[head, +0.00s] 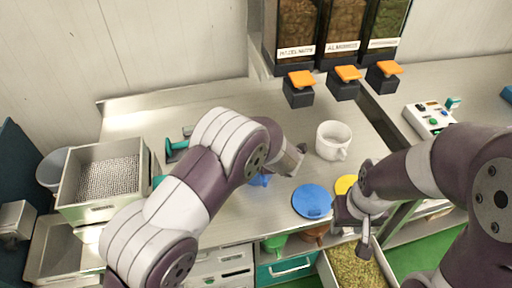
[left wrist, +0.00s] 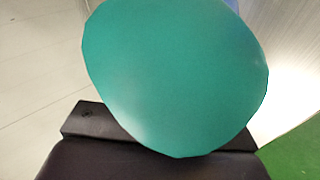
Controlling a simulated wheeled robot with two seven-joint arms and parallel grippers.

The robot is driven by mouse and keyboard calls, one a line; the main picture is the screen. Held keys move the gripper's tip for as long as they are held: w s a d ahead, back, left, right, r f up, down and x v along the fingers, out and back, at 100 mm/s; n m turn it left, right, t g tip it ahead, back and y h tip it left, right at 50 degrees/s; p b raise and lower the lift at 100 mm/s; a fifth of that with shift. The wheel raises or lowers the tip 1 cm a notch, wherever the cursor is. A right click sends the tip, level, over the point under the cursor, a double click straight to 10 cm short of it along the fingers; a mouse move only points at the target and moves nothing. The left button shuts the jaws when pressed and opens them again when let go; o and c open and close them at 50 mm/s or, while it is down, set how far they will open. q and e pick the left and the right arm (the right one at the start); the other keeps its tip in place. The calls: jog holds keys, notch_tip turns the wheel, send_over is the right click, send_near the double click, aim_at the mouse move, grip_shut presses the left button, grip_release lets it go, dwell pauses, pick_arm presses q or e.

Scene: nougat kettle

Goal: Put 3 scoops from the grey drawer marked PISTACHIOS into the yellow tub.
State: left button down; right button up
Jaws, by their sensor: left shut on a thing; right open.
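A drawer (head: 324,268) full of green-brown nuts stands open at the bottom; I cannot see its label. A yellow round thing (head: 345,184), perhaps the yellow tub, shows on the counter, partly hidden by my right gripper (head: 358,222). That gripper is open and empty, above the far end of the drawer. My left gripper (head: 298,158) is over the middle of the counter, its fingers mostly hidden. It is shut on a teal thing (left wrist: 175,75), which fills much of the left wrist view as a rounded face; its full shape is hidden.
A blue round lid or tub (head: 312,202) and a white mug (head: 333,140) are on the counter. Dispensers with orange levers (head: 347,74) stand behind. A sieve box (head: 105,180) is at left. A control box (head: 428,120) is at right.

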pick_arm(q)
jog(key=r, duration=0.1)
jog(key=a+r+h, duration=0.1)
jog(key=shift+w+r+n, duration=0.1)
jog(key=shift+r+n, duration=0.25)
jog(key=shift+n, duration=0.05)
jog(key=a+h, duration=0.1)
jog(key=w+a+r+h+p, duration=0.1)
jog(key=a, duration=0.1)
jog(key=a+r+n+g+h, duration=0.1)
jog(key=shift+w+a+r+p, duration=0.1)
jog(key=shift+w+a+p, duration=0.25)
jog(key=shift+a, duration=0.05)
jog(key=a+r+n+h+p, duration=0.2)
jog(key=a+r+h+p, duration=0.1)
jog(key=a+r+h, duration=0.1)
jog(key=shift+w+a+r+g+h, duration=0.3)
jog(key=shift+a+r+g+h, duration=0.1)
jog(key=shift+a+h, duration=0.15)
pick_arm(e)
jog(key=r, duration=0.5)
jog(key=shift+w+a+r, duration=0.15)
jog(key=shift+w+a, duration=0.1)
jog(key=shift+w, duration=0.05)
pick_arm(q)
jog(key=shift+d, duration=0.15)
pick_arm(e)
jog(key=shift+s+d, duration=0.1)
pick_arm(q)
jog(key=shift+p, duration=0.3)
